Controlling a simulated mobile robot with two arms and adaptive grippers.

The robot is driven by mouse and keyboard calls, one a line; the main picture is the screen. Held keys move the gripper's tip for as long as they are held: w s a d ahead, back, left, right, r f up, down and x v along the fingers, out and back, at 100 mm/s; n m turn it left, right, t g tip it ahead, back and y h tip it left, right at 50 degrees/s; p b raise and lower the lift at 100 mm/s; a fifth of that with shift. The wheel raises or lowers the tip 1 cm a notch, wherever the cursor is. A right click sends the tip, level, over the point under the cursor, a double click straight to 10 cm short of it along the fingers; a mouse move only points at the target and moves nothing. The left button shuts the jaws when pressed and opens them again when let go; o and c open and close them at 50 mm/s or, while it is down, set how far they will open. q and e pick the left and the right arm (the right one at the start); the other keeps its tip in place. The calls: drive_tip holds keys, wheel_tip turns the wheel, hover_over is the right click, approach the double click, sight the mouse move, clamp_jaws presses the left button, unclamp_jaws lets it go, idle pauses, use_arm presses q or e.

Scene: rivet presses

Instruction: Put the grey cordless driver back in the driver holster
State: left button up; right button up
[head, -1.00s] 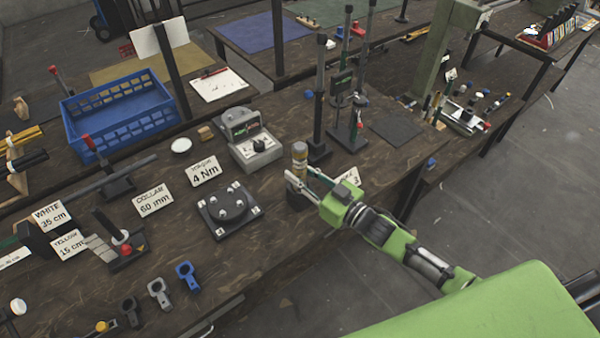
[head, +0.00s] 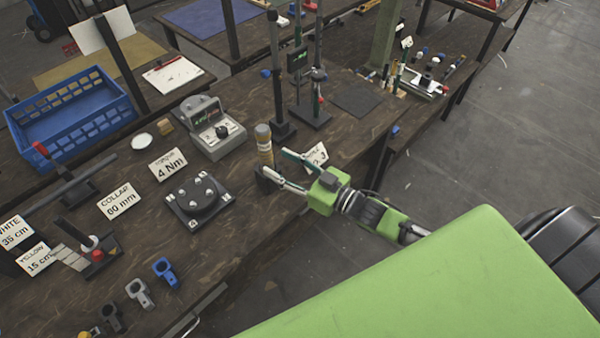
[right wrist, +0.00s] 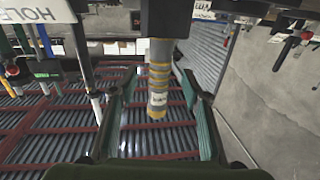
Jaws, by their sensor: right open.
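A grey cylindrical tool with yellow bands and a small label, which I take for the driver (head: 264,144), stands upright in a dark block-like holder, likely the holster, at the bench's front edge. In the right wrist view the driver (right wrist: 159,80) hangs down the picture from the dark holder (right wrist: 165,18), its free end between my fingers. My right gripper (head: 273,161) is open, one finger to each side of the driver. A gap shows at both fingers in the right wrist view (right wrist: 158,110). How deep the driver sits is hidden. My left gripper is out of view.
A partly hidden white sign (head: 316,155) is just behind my right gripper. Dark upright posts (head: 277,75) rise behind. A blue crate (head: 70,118) is far left.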

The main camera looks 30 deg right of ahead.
drive_tip(key=v, duration=0.6)
drive_tip(key=shift+s+d, duration=0.15)
drive_tip(key=shift+s, duration=0.2)
drive_tip(key=shift+r, duration=0.1)
